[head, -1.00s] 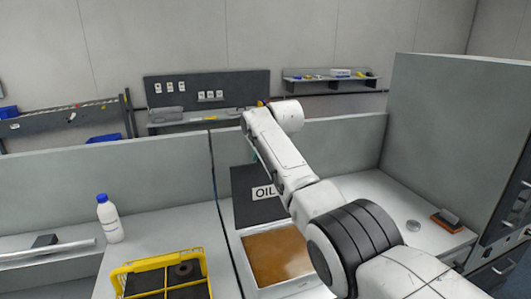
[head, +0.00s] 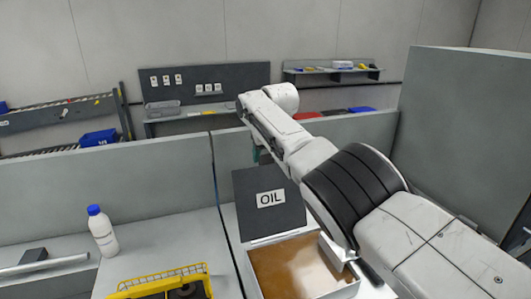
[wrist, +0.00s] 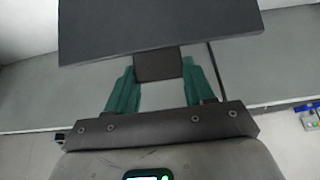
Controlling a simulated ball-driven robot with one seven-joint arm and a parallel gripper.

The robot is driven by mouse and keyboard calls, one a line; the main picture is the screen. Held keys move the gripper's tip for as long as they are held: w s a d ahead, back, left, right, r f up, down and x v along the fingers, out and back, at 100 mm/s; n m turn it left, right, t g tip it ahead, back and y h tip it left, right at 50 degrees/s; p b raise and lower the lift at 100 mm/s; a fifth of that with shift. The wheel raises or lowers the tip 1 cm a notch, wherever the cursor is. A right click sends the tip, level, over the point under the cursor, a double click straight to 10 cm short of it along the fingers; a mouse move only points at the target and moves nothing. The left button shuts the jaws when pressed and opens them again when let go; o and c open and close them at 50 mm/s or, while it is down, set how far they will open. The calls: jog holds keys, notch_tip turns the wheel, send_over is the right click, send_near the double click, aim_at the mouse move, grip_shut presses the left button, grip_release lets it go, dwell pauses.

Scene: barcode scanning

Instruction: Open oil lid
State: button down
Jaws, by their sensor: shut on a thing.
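The oil container (head: 352,289) is a white box holding brown oil (head: 290,266), partly behind my arm at right. Its dark grey lid (head: 290,218), with a white OIL label, stands raised at the back edge, with the oil uncovered. In the wrist view the lid (wrist: 160,28) is a dark panel across the top. A small dark tab (wrist: 158,64) at its edge sits between the green fingers of my gripper (wrist: 160,72). My gripper is shut on this tab. In the head view, the lid and arm mostly hide my gripper; only a bit of green shows.
A white bottle with a blue cap (head: 101,231) stands left on the counter. A yellow basket (head: 158,283) is at the front left. A grey partition (head: 110,181) runs behind the counter, and a taller one (head: 457,140) stands at right.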

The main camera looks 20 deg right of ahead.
jog(key=shift+w+r, duration=0.2)
jog(key=c, duration=0.9)
grip_release()
jog(key=o, duration=0.5)
jog(key=shift+f, duration=0.25)
